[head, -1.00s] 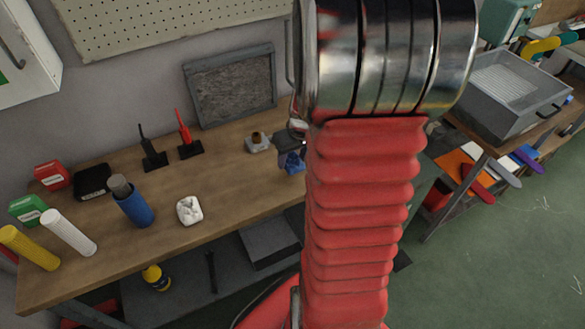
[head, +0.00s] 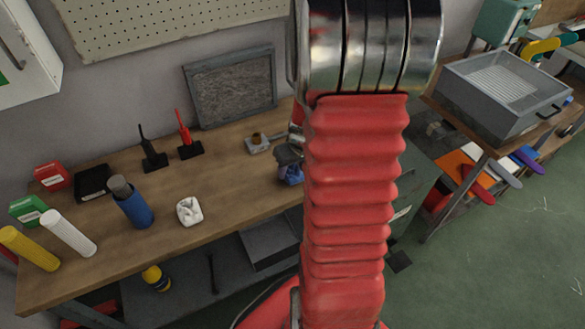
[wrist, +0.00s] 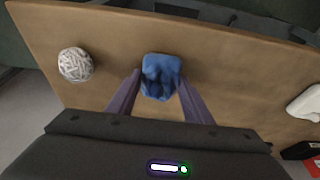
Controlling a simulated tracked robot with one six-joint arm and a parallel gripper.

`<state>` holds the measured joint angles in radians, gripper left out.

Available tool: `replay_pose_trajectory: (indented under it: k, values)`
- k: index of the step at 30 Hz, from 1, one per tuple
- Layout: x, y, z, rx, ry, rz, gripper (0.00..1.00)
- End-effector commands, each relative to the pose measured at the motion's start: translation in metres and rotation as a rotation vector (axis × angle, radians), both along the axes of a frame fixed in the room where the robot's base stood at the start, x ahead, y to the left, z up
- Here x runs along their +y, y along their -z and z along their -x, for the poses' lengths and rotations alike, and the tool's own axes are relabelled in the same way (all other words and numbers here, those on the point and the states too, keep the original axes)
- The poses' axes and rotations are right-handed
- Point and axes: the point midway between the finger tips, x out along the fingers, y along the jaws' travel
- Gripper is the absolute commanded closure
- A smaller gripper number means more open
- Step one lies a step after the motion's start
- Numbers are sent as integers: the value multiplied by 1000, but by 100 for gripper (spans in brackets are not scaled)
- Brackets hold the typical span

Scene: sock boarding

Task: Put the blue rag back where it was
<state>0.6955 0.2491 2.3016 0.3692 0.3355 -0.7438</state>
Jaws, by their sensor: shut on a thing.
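The blue rag (wrist: 161,77) is a crumpled bundle between the two fingers of my gripper (wrist: 160,84) in the wrist view. My gripper is shut on it. In the head view the blue rag (head: 291,175) shows under my gripper (head: 289,160), just left of my red arm, over the right part of the wooden bench (head: 235,190). My arm hides part of both. I cannot tell whether the rag touches the bench top.
A small metal block (head: 258,144) is behind the gripper. A ball of white string (wrist: 75,64) lies left in the wrist view. Bench between cloth and rag is clear.

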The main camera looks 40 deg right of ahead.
Motion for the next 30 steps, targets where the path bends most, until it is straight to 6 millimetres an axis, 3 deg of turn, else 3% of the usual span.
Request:
replay_pose_trajectory:
  k: [5,6,14,23,30]
  values:
    - [0,2,0,1,0,0,75]
    - [0,2,0,1,0,0,53]
    - [0,2,0,0,0,0,35]
    - [0,0,0,-1,1,0,35]
    - [0,-14,3,-3,0,1,35]
